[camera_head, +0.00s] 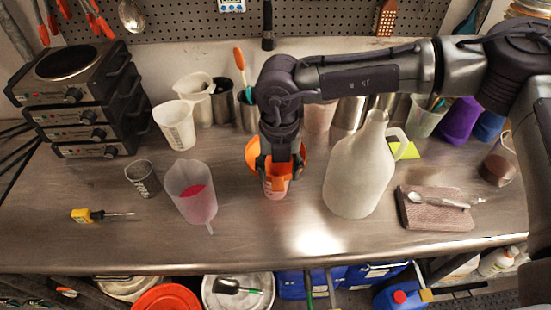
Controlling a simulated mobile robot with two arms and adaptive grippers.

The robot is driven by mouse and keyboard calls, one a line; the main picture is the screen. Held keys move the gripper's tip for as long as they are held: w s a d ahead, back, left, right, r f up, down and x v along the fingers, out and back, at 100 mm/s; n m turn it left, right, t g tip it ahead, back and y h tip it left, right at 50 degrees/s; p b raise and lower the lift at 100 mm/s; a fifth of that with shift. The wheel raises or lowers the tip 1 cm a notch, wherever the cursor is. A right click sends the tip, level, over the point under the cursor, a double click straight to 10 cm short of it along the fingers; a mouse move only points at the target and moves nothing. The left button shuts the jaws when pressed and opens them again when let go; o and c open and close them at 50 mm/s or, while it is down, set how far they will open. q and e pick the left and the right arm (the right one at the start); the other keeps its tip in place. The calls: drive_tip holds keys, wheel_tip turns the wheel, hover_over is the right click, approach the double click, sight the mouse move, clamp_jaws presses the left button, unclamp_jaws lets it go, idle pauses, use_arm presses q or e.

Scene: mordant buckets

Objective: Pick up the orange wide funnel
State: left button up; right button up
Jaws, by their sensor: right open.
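The orange wide funnel (252,155) is near the middle of the steel bench in the head view. Its orange rim shows on both sides of my gripper. A pale reddish cup-like shape (275,194) shows just below it; I cannot tell if the funnel sits in it. My right gripper (277,178) points down directly over the funnel, with its fingers open and at the funnel. The gripper and wrist hide much of the funnel, and contact cannot be made out. My left gripper is not in view.
A large pale jug (358,172) stands close to the right of the gripper. A translucent pitcher with pink liquid (192,190) stands to the left. White beakers (176,126) and tool pots are behind. A folded cloth (432,211) lies right. The bench front is clear.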

sight(278, 186)
drive_tip(key=shift+s+f+p, duration=0.1)
drive_tip(key=shift+f+p, duration=0.15)
drive_tip(key=shift+p, duration=0.1)
wheel_tip(278, 186, down, 4)
drive_tip(key=shift+s+a+r+p, duration=0.1)
drive_tip(key=shift+r+p, duration=0.05)
drive_tip(key=shift+p, duration=1)
drive_tip(key=shift+f, duration=0.55)
clamp_jaws()
